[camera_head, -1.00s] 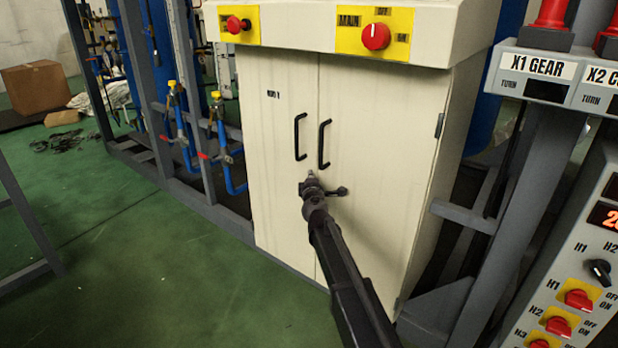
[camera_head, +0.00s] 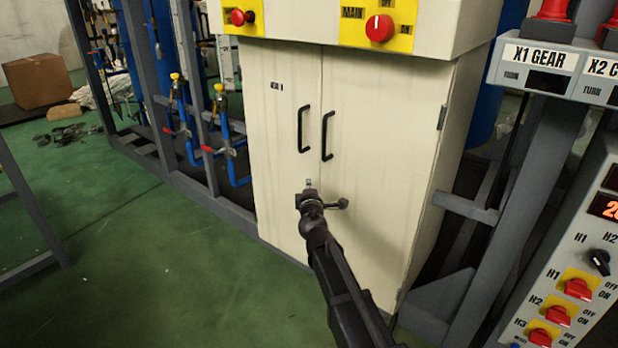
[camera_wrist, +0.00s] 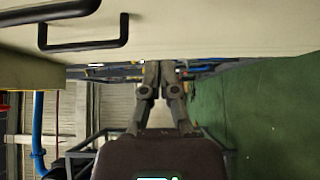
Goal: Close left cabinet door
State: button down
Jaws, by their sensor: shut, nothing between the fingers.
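The left cabinet door (camera_head: 282,135) is a cream panel that appears flush with the right cabinet door (camera_head: 375,150), with a thin seam between them. The left door has a black bar handle (camera_head: 303,129), and the right door has a matching handle (camera_head: 327,136). My gripper (camera_head: 309,184) is shut and empty, in front of the doors below the handles, near the seam. I cannot tell whether it touches the door. In the wrist view my gripper's fingers (camera_wrist: 152,75) are together beside the cream door surface (camera_wrist: 210,30), with a black handle (camera_wrist: 85,40) at upper left.
Above the doors are red knobs on yellow plates, one of them the main switch (camera_head: 379,28). A grey frame with blue pipes (camera_head: 230,145) stands left of the cabinet. A control panel (camera_head: 570,270) stands at right. Green floor (camera_head: 150,260) is open at front left.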

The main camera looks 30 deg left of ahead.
jog(key=shift+v, duration=1.45)
jog(key=shift+d, duration=0.1)
